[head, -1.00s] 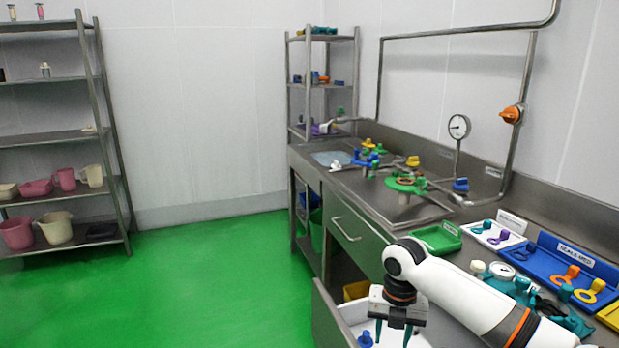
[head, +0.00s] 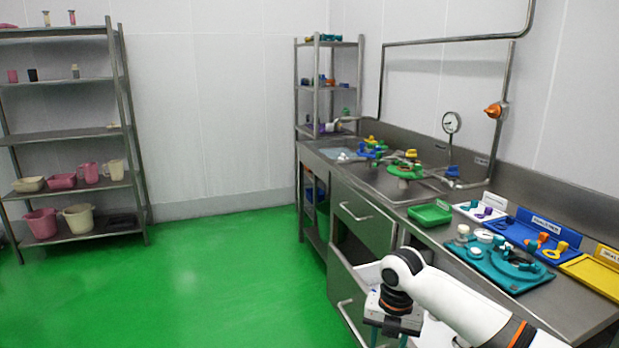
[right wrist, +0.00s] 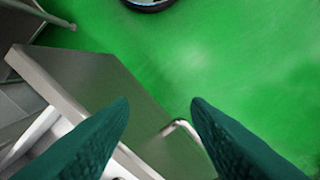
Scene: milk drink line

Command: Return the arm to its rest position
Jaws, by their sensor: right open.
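My right arm comes in from the lower right in the head view. Its gripper (head: 389,334) points down over the open drawer at the front of the steel counter. In the right wrist view the two dark green fingers (right wrist: 160,112) are apart with nothing between them. Below them show the steel drawer front (right wrist: 105,85), its handle (right wrist: 182,127) and the green floor. The drawer front with its handle (head: 347,308) also shows in the head view, partly behind my gripper. My left gripper is not in view.
The counter holds a green tray (head: 430,214), a teal tray (head: 480,262) with fittings, a blue tray (head: 512,233) and a yellow tray (head: 592,277). Shelves (head: 75,139) stand at the far left. The green floor (head: 220,275) is clear.

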